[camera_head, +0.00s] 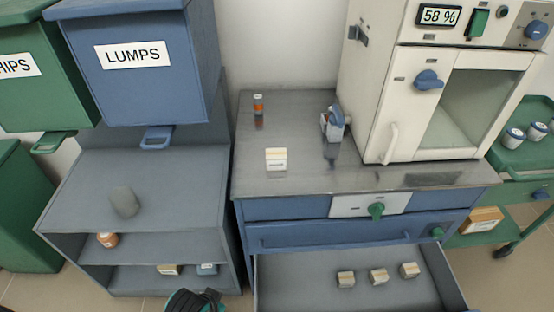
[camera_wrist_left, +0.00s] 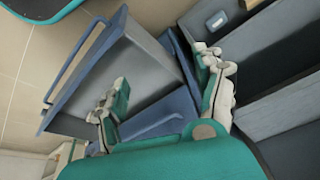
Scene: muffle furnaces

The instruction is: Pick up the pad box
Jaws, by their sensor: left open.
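A small cream box with a label (camera_head: 276,159) stands on the grey counter top, left of the white furnace. Similar small boxes (camera_head: 378,276) sit in a row in the open drawer (camera_head: 290,280) below. I cannot tell from the pictures which one is the pad box. Part of my left arm (camera_head: 195,302) shows at the bottom edge of the head view, below the counter and left of the drawer. In the left wrist view my left gripper (camera_wrist_left: 162,75) has its fingers wide apart with nothing between them, over a blue-edged grey open drawer. My right gripper is not in view.
The white furnace (camera_head: 392,100) and a blue-grey clamp-like device (camera_head: 333,124) stand on the counter, with a small orange bottle (camera_head: 258,104) behind. A grey shelf unit (camera_head: 85,190) stands left, under a blue LUMPS bin (camera_head: 140,80). The counter's front left is clear.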

